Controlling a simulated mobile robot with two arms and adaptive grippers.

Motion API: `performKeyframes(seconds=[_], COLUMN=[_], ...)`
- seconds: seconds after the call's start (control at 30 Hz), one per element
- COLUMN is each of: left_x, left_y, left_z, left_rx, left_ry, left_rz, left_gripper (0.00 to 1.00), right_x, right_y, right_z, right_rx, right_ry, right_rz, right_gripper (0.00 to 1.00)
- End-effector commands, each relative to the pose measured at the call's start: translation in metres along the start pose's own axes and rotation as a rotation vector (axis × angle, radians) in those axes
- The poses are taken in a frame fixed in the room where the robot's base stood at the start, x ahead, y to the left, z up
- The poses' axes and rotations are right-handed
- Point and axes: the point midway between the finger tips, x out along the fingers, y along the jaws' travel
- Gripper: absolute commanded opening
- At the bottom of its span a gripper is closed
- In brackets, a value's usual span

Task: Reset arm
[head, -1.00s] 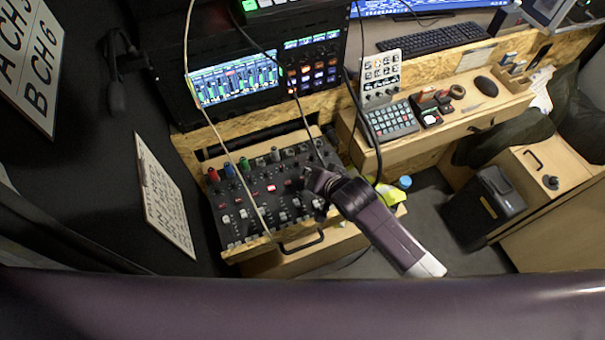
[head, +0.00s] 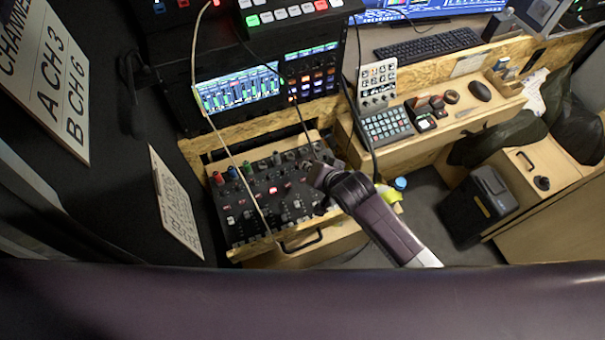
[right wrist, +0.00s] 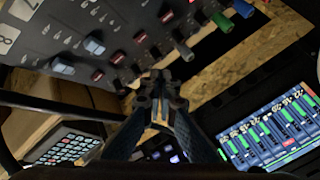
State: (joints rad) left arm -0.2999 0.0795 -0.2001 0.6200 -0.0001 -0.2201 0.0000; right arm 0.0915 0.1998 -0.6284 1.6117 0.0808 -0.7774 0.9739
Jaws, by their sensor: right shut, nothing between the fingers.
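My right gripper (head: 318,174) is at the right part of the black audio mixer panel (head: 250,215), which has rows of knobs and faders. In the right wrist view the two fingers (right wrist: 160,82) are together with nothing between them. They are in front of the mixer's knobs (right wrist: 115,57), and I cannot tell whether they touch the panel. My right arm hides part of the mixer's right side. My left gripper is in neither view.
The mixer sits in an open wooden drawer with a black handle (head: 302,242). Cables hang in front of the lit screen (head: 238,90). A keypad (head: 386,127) lies on the wooden desk to the right. A black bin (head: 478,205) stands on the floor.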

Motion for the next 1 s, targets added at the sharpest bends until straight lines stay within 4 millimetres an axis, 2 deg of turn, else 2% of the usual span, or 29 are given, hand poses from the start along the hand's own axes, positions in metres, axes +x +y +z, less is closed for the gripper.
performKeyframes(seconds=[0.03,0.1,0.63,0.73,0.87,1.0], left_x=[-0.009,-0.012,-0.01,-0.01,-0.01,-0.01], left_y=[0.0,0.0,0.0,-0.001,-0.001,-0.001], left_z=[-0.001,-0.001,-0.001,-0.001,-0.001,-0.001], left_rx=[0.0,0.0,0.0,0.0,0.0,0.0], left_ry=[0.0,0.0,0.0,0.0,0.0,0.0], left_rz=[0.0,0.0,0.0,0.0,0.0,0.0], left_gripper=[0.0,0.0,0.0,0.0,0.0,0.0], right_x=[-0.006,-0.008,-0.007,-0.012,-0.036,-0.086], right_y=[-0.005,-0.006,-0.005,-0.003,0.009,0.039], right_z=[-0.004,-0.005,-0.005,-0.002,0.01,0.028], right_rx=[0.0,0.0,-0.001,-0.009,-0.058,-0.16], right_ry=[-0.001,-0.001,0.0,-0.006,-0.032,-0.091], right_rz=[0.0,0.0,0.0,0.008,0.045,0.125], right_gripper=[0.0,0.0,0.0,0.0,0.0,0.0])
